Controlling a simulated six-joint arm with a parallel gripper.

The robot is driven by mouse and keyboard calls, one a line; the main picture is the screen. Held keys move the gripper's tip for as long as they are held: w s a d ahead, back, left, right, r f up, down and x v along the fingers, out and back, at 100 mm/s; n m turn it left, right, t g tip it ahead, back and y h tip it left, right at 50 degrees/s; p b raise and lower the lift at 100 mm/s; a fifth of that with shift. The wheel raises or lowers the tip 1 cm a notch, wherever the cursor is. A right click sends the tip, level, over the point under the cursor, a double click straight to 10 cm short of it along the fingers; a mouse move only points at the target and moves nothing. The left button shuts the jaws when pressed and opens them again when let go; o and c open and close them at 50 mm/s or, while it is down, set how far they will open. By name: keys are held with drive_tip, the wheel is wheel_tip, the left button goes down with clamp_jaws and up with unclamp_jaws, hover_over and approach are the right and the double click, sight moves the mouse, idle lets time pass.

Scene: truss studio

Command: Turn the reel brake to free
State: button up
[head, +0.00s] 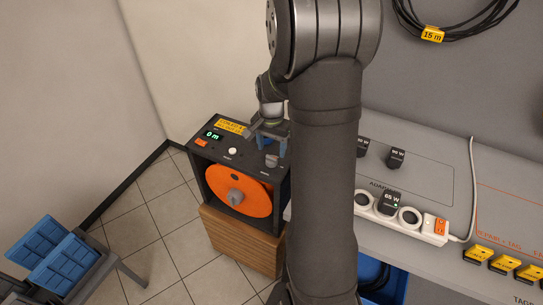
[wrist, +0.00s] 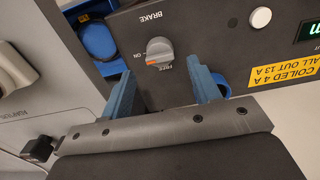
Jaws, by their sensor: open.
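The reel brake knob (wrist: 160,51) is a round grey knob with an orange mark on its grip bar, on a dark panel with BRAKE, ON and FREE lettering. In the wrist view the orange mark points left, toward the ON label. My gripper (wrist: 163,80) is open, its two blue fingers on either side of the knob's line and apart from it. In the head view the gripper (head: 268,138) is above the right part of the reel box (head: 197,165), close to the knob (head: 271,161), partly hidden by my arm.
The box carries an orange reel (head: 238,192), a white button (head: 232,151) and a display reading 0 m (head: 213,135); it stands on a wooden cabinet (head: 240,240). A bench (head: 440,190) with a power strip (head: 400,215) and black adapters is at right. Blue crates (head: 65,262) are at lower left.

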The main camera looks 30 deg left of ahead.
sight(272, 157)
drive_tip(key=shift+f, duration=2.4)
drive_tip(key=c, duration=1)
